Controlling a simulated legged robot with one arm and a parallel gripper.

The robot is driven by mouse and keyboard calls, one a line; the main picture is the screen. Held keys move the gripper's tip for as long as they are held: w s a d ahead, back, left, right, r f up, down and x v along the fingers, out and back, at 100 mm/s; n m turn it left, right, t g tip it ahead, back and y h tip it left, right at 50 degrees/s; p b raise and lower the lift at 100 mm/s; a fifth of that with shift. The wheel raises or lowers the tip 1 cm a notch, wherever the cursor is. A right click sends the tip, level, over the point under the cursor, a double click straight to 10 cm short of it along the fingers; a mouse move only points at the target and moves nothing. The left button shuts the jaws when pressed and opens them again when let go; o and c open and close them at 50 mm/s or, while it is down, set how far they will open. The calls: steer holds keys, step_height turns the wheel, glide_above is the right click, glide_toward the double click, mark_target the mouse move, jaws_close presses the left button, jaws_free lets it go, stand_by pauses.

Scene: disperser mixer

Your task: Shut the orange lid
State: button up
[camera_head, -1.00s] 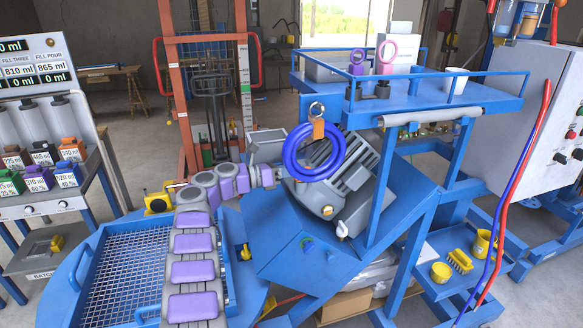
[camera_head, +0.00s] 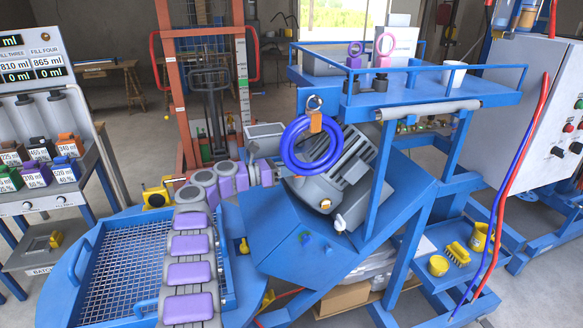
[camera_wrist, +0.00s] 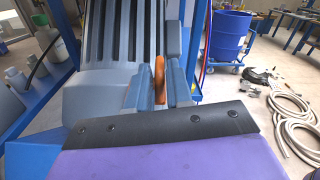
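In the wrist view an orange piece (camera_wrist: 160,80), seen nearly edge-on, stands upright between the two grey-blue fingers of my gripper (camera_wrist: 161,88), in front of a ribbed grey motor housing (camera_wrist: 125,35). The fingers are close on either side of it; whether they touch it cannot be told.
A blue platform (camera_head: 425,95) with a railing and cups stands above the motor. A mesh tray (camera_head: 125,270) lies at the lower left. Red and blue hoses (camera_head: 520,160) hang at the right.

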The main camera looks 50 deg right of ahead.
steer(key=shift+o, duration=1.3)
steer(key=shift+r, duration=0.1)
steer(key=p+v, duration=0.2)
steer(key=v, duration=1.5)
steer(key=shift+a+p, duration=0.25)
steer(key=shift+p, duration=0.1)
steer(key=shift+w, duration=0.1)
